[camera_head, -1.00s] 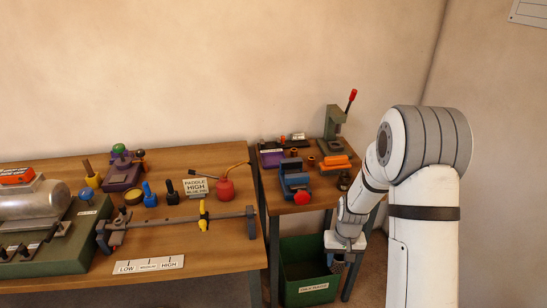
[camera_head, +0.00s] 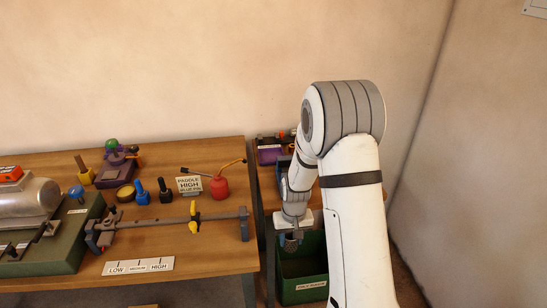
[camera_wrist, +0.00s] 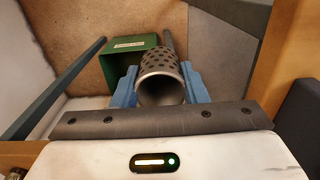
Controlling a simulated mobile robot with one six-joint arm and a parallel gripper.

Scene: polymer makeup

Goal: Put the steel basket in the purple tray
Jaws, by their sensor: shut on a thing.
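The steel basket (camera_wrist: 161,78) is a grey perforated cylinder with an open round end facing the wrist camera. My gripper (camera_wrist: 160,88) is shut on it, with a blue finger on each side. In the head view my gripper (camera_head: 291,241) hangs in front of the small side table, above the green bin. A purple tray (camera_head: 269,156) with a white label sits on the side table's back left, partly hidden by my arm. My gripper is in front of and lower in the picture than the tray.
The green bin (camera_head: 302,290) stands on the floor below. The left bench (camera_head: 200,262) holds a purple-based device (camera_head: 114,174), a red oil can (camera_head: 219,187), a paddle sign (camera_head: 190,185) and a long bar with a yellow handle. My arm hides most of the side table.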

